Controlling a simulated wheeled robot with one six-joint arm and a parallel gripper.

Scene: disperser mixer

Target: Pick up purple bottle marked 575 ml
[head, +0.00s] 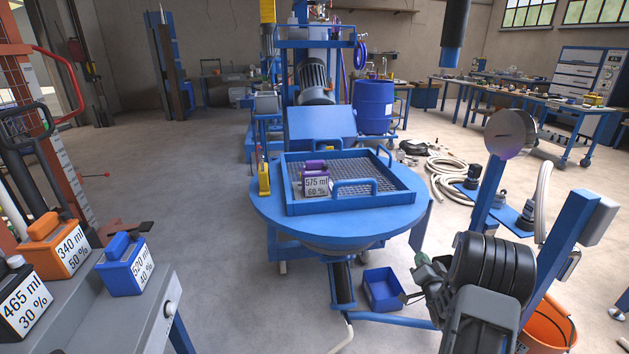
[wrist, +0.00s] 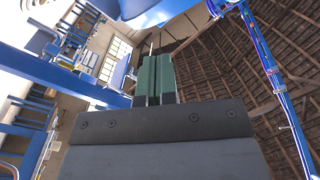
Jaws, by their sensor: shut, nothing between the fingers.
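The purple bottle (head: 315,179) has a white label reading 575 ml, 60 %. It stands upright in the blue mesh tray (head: 349,206), near the tray's left side, on a round blue table. My gripper (head: 421,259) is low and to the right of the table in the head view, well apart from the bottle. Its green fingers also show in the wrist view (wrist: 155,78), closed together with nothing between them. The bottle is not visible in the wrist view.
An orange 340 ml bottle (head: 57,244), a blue 520 ml bottle (head: 126,264) and a dark 465 ml bottle (head: 22,299) stand on a grey bench at left. A blue bin (head: 382,289) lies below the table. Hoses (head: 447,172) lie on the floor at right.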

